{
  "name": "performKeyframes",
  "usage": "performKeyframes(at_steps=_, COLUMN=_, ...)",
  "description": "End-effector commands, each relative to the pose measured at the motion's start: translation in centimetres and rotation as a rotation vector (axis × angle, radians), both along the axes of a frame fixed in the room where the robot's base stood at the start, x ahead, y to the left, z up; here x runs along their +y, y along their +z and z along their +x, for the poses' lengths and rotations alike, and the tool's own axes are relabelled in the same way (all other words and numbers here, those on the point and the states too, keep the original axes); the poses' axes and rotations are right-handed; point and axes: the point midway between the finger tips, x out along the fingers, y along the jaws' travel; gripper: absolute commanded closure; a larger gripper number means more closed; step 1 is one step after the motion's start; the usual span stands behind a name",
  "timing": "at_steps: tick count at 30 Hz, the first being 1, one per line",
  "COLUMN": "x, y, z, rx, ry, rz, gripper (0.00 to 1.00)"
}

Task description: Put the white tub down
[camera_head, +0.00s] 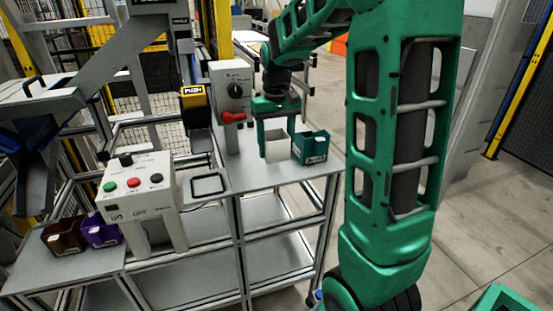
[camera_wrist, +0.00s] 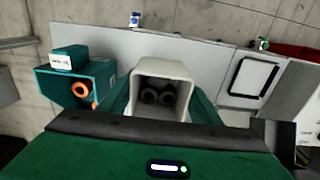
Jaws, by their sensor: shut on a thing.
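The white tub (camera_head: 277,146) is at my gripper (camera_head: 277,133) over the right-hand table in the head view. In the wrist view the white tub (camera_wrist: 160,72) is between the green fingers, its opening facing the camera, with dark round parts (camera_wrist: 158,94) inside. My gripper (camera_wrist: 160,100) is shut on the tub. I cannot tell whether the tub's bottom touches the tabletop (camera_head: 240,178).
A teal bin (camera_head: 311,148) stands close right of the tub; it also shows in the wrist view (camera_wrist: 70,88). A control box with a red handle (camera_head: 234,117) stands behind left. A black-framed square (camera_head: 208,184) lies left. Brown (camera_head: 64,236) and purple bins (camera_head: 101,231) stand far left.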

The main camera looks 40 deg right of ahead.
Motion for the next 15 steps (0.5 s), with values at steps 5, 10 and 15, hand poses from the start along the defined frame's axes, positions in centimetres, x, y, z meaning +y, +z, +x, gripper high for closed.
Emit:
performKeyframes(at_steps=5, x=-1.4, y=-0.8, z=0.0, rx=0.000, ry=-0.001, rz=0.000, gripper=0.69)
performKeyframes(at_steps=10, x=-1.5, y=-2.0, z=0.0, rx=0.001, ry=-0.001, rz=0.000, gripper=0.69)
performKeyframes(at_steps=15, x=-1.5, y=-4.3, z=0.0, rx=0.001, ry=-0.001, rz=0.000, gripper=0.69)
